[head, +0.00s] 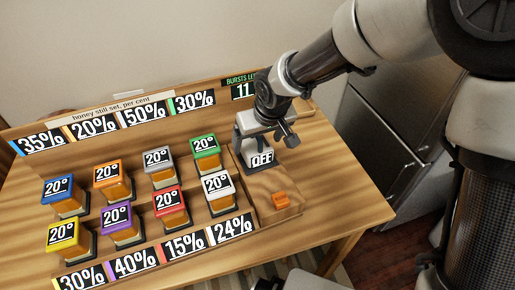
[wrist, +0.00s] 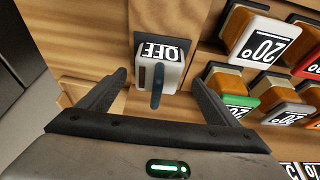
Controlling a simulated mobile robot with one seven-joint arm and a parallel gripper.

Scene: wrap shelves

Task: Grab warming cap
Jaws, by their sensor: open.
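The warming cap, a pale block with an "OFF" label (head: 262,157), stands on the wooden panel at the right of the rack. In the wrist view the cap (wrist: 172,75) sits upside down in the picture, with a blue-grey upright handle (wrist: 157,92) on it. My gripper (wrist: 159,82) is open, with one finger on each side of the cap and its handle. A gap shows between each finger and the cap, and nothing is held. In the head view my gripper (head: 272,132) is right over the cap and partly hides it.
Several honey jars with coloured lids marked 20°, such as the green one (head: 205,144) and the white one (head: 217,186), stand in two rows left of the cap. An orange button (head: 281,199) is in front. A "BURSTS" sign (head: 243,91) reads 11. Table at right (head: 330,165) is clear.

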